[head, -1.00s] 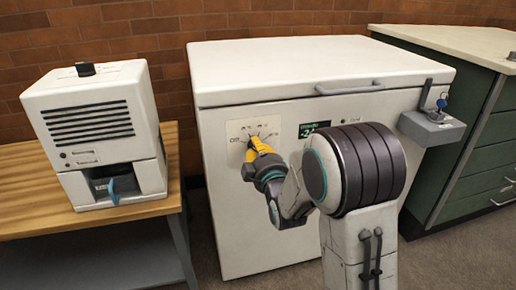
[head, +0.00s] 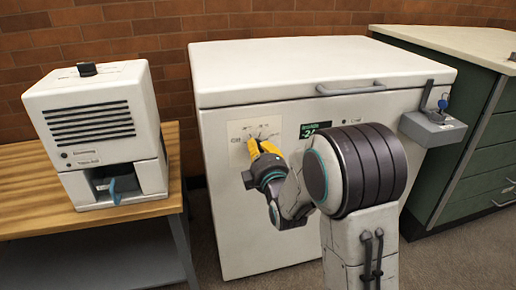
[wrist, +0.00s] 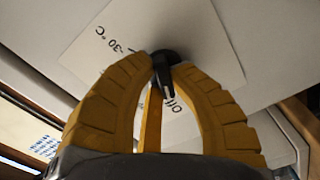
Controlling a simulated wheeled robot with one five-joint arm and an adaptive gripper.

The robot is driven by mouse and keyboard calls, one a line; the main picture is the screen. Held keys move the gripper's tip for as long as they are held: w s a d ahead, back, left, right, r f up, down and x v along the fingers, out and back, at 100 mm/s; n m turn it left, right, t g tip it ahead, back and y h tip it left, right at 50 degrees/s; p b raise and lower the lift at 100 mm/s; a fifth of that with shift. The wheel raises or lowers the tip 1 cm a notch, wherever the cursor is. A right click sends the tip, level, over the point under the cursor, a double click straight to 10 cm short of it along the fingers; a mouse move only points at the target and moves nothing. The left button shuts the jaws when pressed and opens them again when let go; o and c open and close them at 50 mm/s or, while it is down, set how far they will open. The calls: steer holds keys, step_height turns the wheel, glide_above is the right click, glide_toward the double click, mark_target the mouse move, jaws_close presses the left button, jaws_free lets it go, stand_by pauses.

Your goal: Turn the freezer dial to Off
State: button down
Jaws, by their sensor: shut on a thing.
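The white chest freezer (head: 225,200) stands in the middle, with a cream dial plate (head: 240,133) on its front. In the wrist view the plate (wrist: 95,55) bears "-30 °C" at left and a partly covered "Off" near the right finger. The black dial (wrist: 165,62) sits between the fingertips, with its pointer bar toward the camera. My gripper (head: 256,147) is at the plate, its yellow fingers (wrist: 162,68) shut on the dial. In the head view the fingers hide most of the dial, so its exact setting is unclear there.
A green display (head: 315,130) reading about -24 is right of the plate. A grey lock box with a key (head: 433,128) juts from the freezer's right front. A white machine (head: 95,130) stands on a wooden table at left; a green cabinet (head: 480,140) is at right.

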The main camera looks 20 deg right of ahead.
mark_target(254, 110)
steer(key=shift+a+r, duration=0.1)
steer(key=shift+r, duration=0.1)
steer(key=c, duration=1.1)
jaws_free()
steer(key=shift+f, duration=0.15)
step_height(254, 110, up, 10)
